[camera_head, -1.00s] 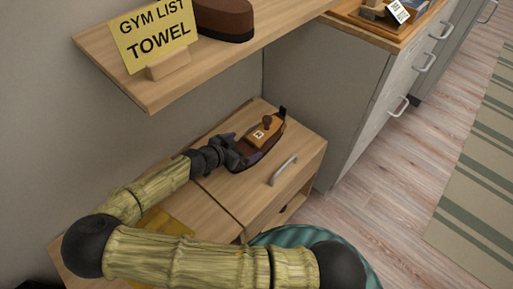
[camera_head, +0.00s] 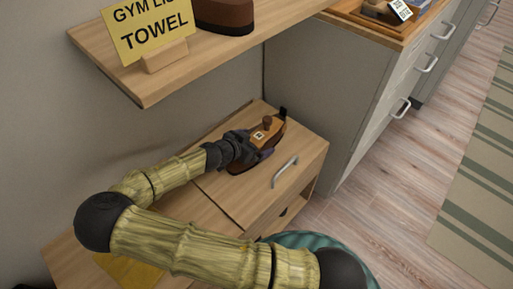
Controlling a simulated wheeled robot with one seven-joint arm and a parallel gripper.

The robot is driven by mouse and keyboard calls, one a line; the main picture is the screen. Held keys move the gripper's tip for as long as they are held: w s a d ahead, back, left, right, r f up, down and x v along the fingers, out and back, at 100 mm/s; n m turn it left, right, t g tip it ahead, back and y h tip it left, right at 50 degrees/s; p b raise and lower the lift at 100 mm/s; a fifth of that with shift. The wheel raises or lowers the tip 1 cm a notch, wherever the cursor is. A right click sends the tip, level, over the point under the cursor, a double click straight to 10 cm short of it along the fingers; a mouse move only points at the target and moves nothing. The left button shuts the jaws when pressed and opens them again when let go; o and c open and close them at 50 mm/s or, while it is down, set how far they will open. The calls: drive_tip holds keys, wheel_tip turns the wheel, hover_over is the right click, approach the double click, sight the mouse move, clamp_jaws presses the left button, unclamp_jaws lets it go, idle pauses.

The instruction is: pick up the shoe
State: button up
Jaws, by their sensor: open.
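A long brown object (camera_head: 271,132) with a round dark knob, a small white label and a dark upright piece at its far end lies on the low wooden cabinet. It looks more like a hand plane than a shoe; I cannot tell whether it is the shoe. My gripper (camera_head: 256,150) is open at the near end of this object and overlaps it. A purplish finger shows along its right side; the other finger is hidden. Contact cannot be told.
The low cabinet (camera_head: 228,190) has a grey handle. A grey drawer unit (camera_head: 325,100) stands to the right. Floor is free beyond.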

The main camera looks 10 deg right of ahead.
sight(254, 140)
idle(0.3)
drive_tip(key=c, duration=1.2)
drive_tip(key=shift+c, duration=0.2)
drive_tip(key=shift+r, duration=0.1)
drive_tip(key=shift+s+r+p, duration=0.15)
drive_tip(key=shift+r+p, duration=0.25)
drive_tip(key=shift+p, duration=0.1)
wheel_tip(254, 140, up, 11)
drive_tip(key=p, duration=0.5)
drive_tip(key=s+a+p, duration=0.1)
drive_tip(key=s+p, duration=0.9)
drive_tip(key=s, duration=0.9)
drive_tip(key=shift+s+f+p, duration=0.2)
drive_tip(key=shift+s+p, duration=0.15)
drive_tip(key=shift+p, duration=0.05)
